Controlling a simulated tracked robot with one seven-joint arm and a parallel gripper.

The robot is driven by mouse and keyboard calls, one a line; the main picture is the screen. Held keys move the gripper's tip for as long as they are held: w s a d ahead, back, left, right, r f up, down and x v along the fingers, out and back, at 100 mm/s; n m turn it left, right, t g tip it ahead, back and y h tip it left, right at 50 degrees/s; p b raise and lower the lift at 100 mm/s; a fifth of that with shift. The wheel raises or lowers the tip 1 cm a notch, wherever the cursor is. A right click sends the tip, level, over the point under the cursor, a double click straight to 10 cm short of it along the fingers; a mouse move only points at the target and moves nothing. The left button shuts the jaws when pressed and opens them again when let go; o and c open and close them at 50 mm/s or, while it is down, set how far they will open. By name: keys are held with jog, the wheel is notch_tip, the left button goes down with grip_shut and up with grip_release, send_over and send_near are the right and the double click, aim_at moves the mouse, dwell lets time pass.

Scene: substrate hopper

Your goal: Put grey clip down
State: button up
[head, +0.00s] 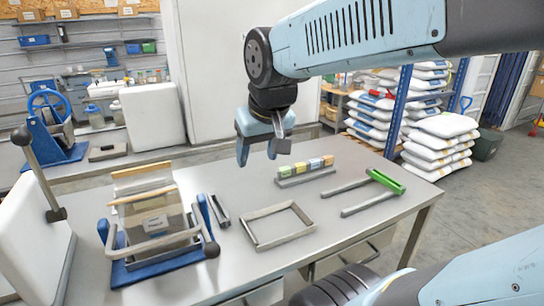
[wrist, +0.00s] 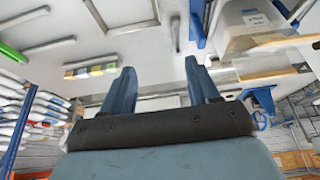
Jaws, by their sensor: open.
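A short grey channel-shaped piece, which looks like the grey clip (head: 220,210), lies on the metal table between the blue stand and a grey rectangular frame. It also shows in the wrist view (wrist: 175,34), beyond my fingertips and apart from them. My gripper (head: 258,153) is above the back part of the table, fingers pointing down. In the wrist view my gripper (wrist: 158,68) has its two blue fingers spread, with nothing between them.
A blue stand (head: 168,262) holds a labelled bag (head: 157,222) at the table's left. The grey frame (head: 278,225) lies mid-table. A rack of coloured blocks (head: 305,176) stands behind it. A green-ended, U-shaped grey tool (head: 386,182) lies at right. Bare tabletop separates these.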

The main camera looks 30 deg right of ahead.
jog(key=shift+t, duration=0.4)
jog(key=s+d, duration=0.2)
jog(key=s, duration=0.1)
jog(key=shift+s+d+r, duration=0.1)
jog(key=shift+s+d, duration=0.05)
jog(key=shift+s, duration=0.25)
jog(key=shift+c, duration=0.8)
jog(key=shift+w, duration=0.25)
jog(key=shift+c, duration=0.8)
jog(key=w+a, duration=0.2)
jog(key=shift+w+a+g, duration=0.25)
jog(key=shift+w+g, duration=0.05)
jog(key=shift+w, duration=0.1)
jog(key=c, duration=0.3)
jog(key=w+f, duration=0.1)
jog(key=w, duration=0.2)
jog(key=w+a+f+g, duration=0.1)
jog(key=w, duration=0.3)
jog(key=w+f+g+y, duration=0.1)
jog(key=w, duration=0.3)
jog(key=shift+w+a+f, duration=0.15)
jog(key=shift+a, duration=0.2)
jog(key=shift+c, duration=1)
jog(key=g+h, duration=0.1)
jog(key=g, duration=0.2)
send_over(214, 206)
notch_tip(214, 206, down, 11)
notch_tip(214, 206, down, 8)
jog(key=shift+a+f, duration=0.1)
jog(key=shift+f, duration=2.8)
